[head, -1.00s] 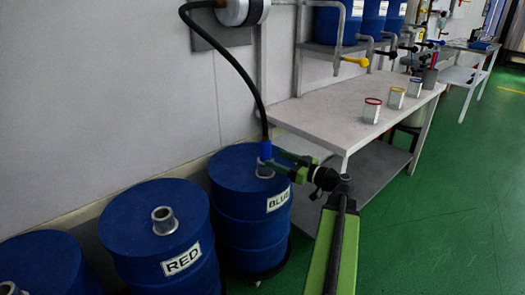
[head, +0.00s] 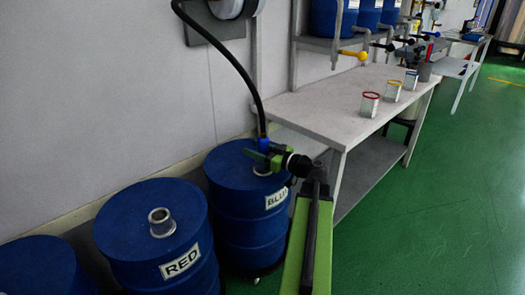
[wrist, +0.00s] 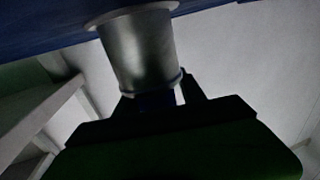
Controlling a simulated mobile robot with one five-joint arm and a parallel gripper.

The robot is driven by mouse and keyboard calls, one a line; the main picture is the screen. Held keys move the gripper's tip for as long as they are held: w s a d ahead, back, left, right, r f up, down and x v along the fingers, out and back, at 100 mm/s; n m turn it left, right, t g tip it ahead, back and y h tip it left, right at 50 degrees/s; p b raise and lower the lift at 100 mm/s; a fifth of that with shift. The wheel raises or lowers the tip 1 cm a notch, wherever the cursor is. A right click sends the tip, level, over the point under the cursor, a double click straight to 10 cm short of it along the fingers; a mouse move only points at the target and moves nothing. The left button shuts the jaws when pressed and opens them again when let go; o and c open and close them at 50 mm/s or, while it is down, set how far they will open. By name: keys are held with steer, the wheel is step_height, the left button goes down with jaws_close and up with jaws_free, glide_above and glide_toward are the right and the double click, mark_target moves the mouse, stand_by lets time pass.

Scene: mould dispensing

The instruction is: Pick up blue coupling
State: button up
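The blue coupling (head: 264,144) hangs at the lower end of a black hose (head: 237,75), right over the metal neck of the drum labelled BLUE (head: 240,215). My gripper (head: 263,157) is at the coupling, its green fingers reaching across it just above the neck. In the wrist view the metal neck (wrist: 138,55) fills the upper middle, and a dark blue bit of the coupling (wrist: 155,100) shows against it, beside a dark finger of my gripper (wrist: 190,88). That view is too dark to tell whether the fingers press on the coupling.
The RED drum (head: 150,235) and another blue drum (head: 40,265) stand to the left. A grey table (head: 320,112) with several small cans stands behind my arm on the right. A wall (head: 90,90) lies behind the drums. Green floor (head: 430,220) is open on the right.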

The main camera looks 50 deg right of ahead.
steer(key=shift+s+d, duration=0.15)
steer(key=shift+d, duration=0.1)
jaws_close()
steer(key=shift+r+p, duration=0.65)
step_height(320, 180, up, 4)
steer(key=p, duration=0.4)
steer(key=s+d+r+p, duration=0.5)
steer(key=s+d, duration=0.1)
steer(key=d, duration=0.3)
steer(key=shift+s+d+r+p, duration=0.2)
steer(key=shift+d+r+p, duration=0.15)
